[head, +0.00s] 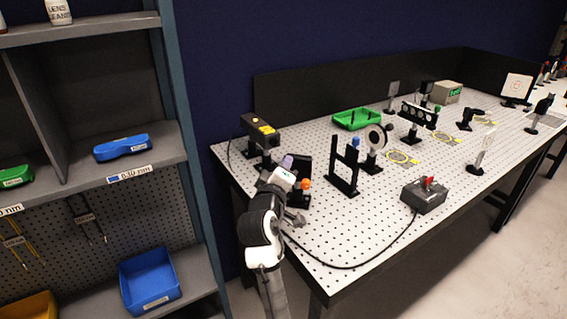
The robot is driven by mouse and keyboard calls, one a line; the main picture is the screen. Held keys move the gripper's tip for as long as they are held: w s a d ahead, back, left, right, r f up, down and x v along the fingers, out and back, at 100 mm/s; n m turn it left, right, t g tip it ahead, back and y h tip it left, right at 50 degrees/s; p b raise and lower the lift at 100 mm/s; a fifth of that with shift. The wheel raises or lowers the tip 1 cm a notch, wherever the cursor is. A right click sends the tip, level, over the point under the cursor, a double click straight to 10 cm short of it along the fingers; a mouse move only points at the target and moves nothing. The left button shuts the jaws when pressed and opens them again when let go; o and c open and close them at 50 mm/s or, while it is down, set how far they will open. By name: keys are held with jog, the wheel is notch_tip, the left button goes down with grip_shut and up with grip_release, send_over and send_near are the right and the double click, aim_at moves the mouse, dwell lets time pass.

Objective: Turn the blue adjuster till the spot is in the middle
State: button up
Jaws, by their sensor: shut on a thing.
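My gripper (294,180) is at the black mount (305,166) near the left end of the bench. A pale violet-blue knob (287,162), which looks like the blue adjuster, shows at the top of my gripper. My gripper appears shut on it, but the fingertips are small and partly hidden. An orange knob (306,183) shows beside it on the mount. A white target screen (517,86) with a faint red mark stands at the far right end. The spot's exact place on it is too small to tell.
A black frame (344,172) with a blue knob (355,141) stands right of my gripper. A laser box (260,131) is behind. A grey control box (424,196) with a red switch sits near the front edge, its cable crossing the bench. Shelves (95,185) stand left.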

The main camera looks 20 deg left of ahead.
jog(key=shift+f+n+p, duration=0.1)
jog(key=shift+n+p, duration=2.2)
jog(key=shift+n, duration=2)
jog(key=o, duration=1)
jog(key=s+b, duration=0.1)
jog(key=s, duration=0.3)
jog(key=s+d+b, duration=0.1)
jog(key=s+b, duration=0.1)
jog(key=s, duration=0.3)
jog(key=s+b, duration=0.1)
jog(key=s, duration=0.3)
jog(key=shift+s+d, duration=0.35)
jog(key=shift+s, duration=0.05)
